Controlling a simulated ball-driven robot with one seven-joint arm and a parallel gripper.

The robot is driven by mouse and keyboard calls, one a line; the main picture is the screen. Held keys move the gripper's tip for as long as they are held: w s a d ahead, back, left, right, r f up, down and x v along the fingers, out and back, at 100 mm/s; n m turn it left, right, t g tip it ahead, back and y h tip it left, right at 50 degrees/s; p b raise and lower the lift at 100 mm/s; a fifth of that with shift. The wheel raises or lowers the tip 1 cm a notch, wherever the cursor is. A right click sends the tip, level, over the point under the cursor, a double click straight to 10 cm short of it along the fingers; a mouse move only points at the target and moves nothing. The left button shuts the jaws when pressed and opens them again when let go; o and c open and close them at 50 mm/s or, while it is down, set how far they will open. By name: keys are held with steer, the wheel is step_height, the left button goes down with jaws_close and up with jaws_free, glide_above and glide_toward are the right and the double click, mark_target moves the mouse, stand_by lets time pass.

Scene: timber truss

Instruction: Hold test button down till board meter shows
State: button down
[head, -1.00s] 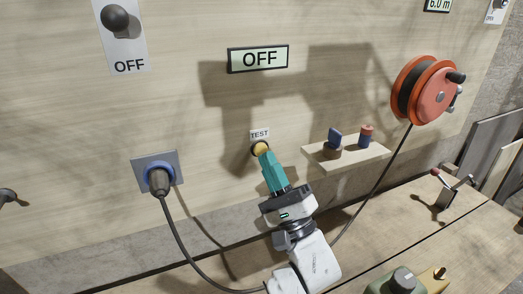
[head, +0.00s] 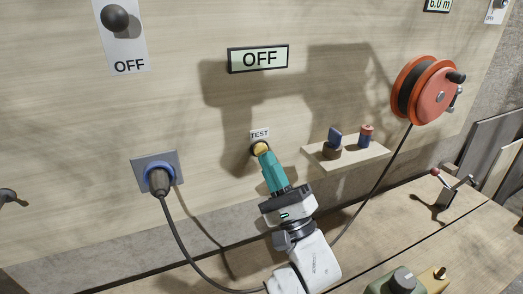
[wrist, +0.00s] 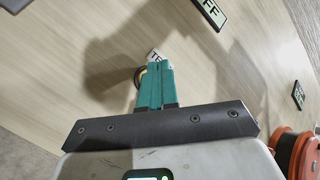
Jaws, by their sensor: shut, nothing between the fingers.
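The test button (head: 261,148) is yellow in a dark ring on the wooden board, under a small TEST label (head: 260,134). In the wrist view the button (wrist: 140,78) shows only partly, beside and behind the fingers. The board meter (head: 258,58) above it reads OFF. My gripper (head: 265,156) has teal fingers pressed together, with nothing between them. In the head view its tips are at the button and overlap its lower edge; they look in contact, but how far the button is pushed in cannot be told. The fingers also show in the wrist view (wrist: 155,70).
A plugged socket (head: 171,160) with a black cable is left of the gripper. A knob switch (head: 116,20) marked OFF is at upper left. At right are a small shelf (head: 350,157) with two items, an orange cable reel (head: 432,92) and a lever (head: 446,194).

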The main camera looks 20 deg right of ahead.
steer(key=shift+w, duration=0.15)
steer(key=shift+w, duration=0.3)
steer(key=shift+w, duration=0.35)
stand_by(0.8)
stand_by(0.3)
steer(key=shift+s+p, duration=0.3)
steer(key=shift+s, duration=0.5)
steer(key=shift+s+p, duration=0.7)
steer(key=shift+s, duration=1.8)
